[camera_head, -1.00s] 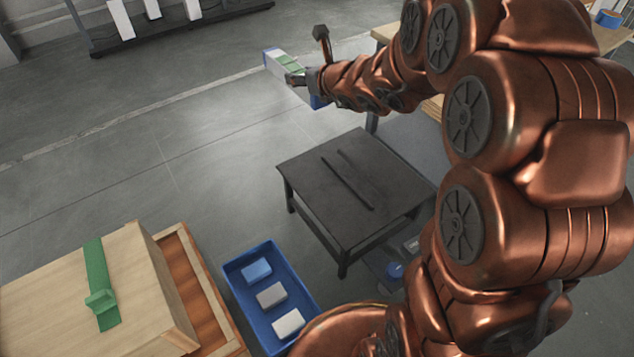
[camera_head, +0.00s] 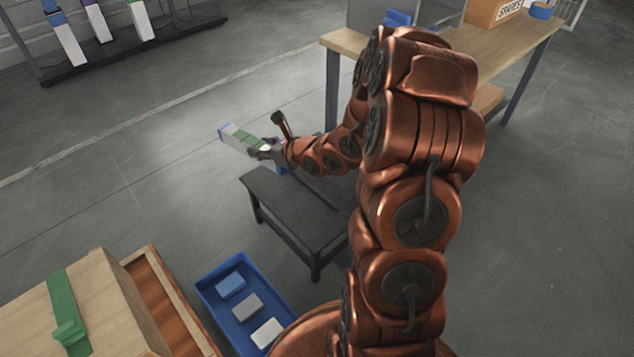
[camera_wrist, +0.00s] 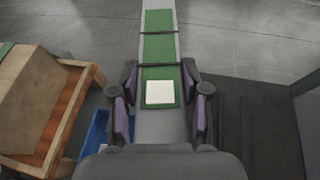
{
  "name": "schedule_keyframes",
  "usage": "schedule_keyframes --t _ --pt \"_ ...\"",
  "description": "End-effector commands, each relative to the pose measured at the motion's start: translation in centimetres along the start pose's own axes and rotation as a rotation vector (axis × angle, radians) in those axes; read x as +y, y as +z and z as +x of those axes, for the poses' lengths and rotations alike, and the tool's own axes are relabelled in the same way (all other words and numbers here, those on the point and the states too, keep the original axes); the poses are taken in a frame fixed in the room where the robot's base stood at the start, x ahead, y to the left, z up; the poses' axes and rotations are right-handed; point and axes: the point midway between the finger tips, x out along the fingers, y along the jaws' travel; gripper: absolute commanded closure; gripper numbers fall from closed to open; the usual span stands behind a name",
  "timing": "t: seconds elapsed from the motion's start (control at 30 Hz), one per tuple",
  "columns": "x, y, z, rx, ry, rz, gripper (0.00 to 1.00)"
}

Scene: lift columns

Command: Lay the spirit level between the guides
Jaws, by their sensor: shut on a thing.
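The spirit level is a long grey bar with green patches and blue ends (camera_head: 240,137). My gripper (camera_head: 268,149) is shut on it and holds it up beyond the far left edge of the low black table (camera_head: 268,192), as the head view shows. In the wrist view the level (camera_wrist: 158,50) runs lengthwise between the fingers of my gripper (camera_wrist: 159,80), with a white square on its near green patch. A thin dark guide strip (camera_head: 322,193) shows on the tabletop; my arm hides part of the table. Dark strips (camera_wrist: 244,130) also show at right in the wrist view.
A blue bin (camera_head: 213,292) with several small blocks stands left of the table. A wooden box with a green strap (camera_head: 105,290) is at lower left. A wooden workbench (camera_head: 345,42) stands behind my arm. A rack with upright bars (camera_head: 170,35) is at the far left.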

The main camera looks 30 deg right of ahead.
Motion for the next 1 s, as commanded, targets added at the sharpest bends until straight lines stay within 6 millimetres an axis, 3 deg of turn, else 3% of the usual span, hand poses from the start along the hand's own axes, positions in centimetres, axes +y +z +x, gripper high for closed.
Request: schedule_keyframes --t 0.1,0.6,1.0 --pt "-0.9 -3.0 -0.4 0.000 0.003 0.008 0.99" --pt "-3.1 -13.8 -3.4 -0.003 -0.003 0.009 0.99" --pt "-4.7 -20.8 -6.9 -0.004 -0.090 0.042 0.99"
